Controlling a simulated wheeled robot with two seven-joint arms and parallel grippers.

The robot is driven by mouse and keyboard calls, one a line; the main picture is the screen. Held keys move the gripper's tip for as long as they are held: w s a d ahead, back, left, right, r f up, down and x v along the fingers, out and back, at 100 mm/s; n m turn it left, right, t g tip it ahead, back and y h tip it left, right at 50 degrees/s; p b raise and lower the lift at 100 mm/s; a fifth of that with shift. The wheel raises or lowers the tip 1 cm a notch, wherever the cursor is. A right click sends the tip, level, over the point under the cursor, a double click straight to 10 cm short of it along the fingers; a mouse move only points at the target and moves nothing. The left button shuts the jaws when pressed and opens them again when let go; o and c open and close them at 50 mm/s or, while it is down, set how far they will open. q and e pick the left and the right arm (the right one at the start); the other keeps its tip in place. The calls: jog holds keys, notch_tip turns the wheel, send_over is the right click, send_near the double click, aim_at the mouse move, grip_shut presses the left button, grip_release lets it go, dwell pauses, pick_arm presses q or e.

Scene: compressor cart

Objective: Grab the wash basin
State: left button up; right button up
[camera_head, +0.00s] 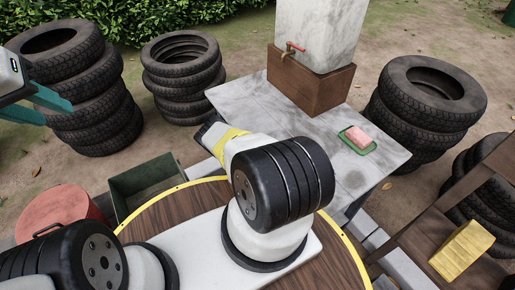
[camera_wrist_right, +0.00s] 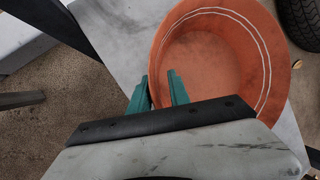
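The wash basin (camera_wrist_right: 215,62) is a round orange bowl with white stripes along its inner wall. It stands on a grey marbled tabletop (camera_wrist_right: 118,30) in the right wrist view. My right gripper (camera_wrist_right: 158,92) is open at the basin's near left edge. One teal finger shows outside the rim and the other over the inside; I cannot tell whether they touch it. In the head view my right arm covers this spot, so the basin is hidden there. My left gripper (camera_head: 45,104) is at the far left, open and empty, away from the table.
The grey table (camera_head: 250,108) bears a wooden block under a pillar with a red tap (camera_head: 292,47), and pink soap on a green dish (camera_head: 357,141). Tyre stacks (camera_head: 185,75) stand around. A green crate (camera_head: 155,180) and red drum (camera_head: 58,208) are left; a yellow block (camera_head: 462,250) lies right.

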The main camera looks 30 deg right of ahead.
grip_shut()
dwell(1.2)
